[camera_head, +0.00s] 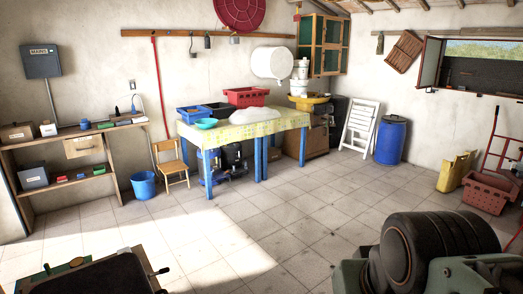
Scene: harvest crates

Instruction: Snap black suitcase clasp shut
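A dark, flat-topped object (105,277) at the bottom left edge may be the black suitcase. It is cut off by the picture's lower edge, so I cannot tell for sure. Small dark fittings (160,271) stick out at its right side; I cannot tell whether one is a clasp, or whether it is open or shut. My gripper is not in view.
A bulky black and grey-green object (435,250) fills the bottom right. A table with a yellow cloth (240,133) holds crates at the back. Wooden shelves (85,147) stand left, a blue barrel (390,140) right. The tiled floor between is clear.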

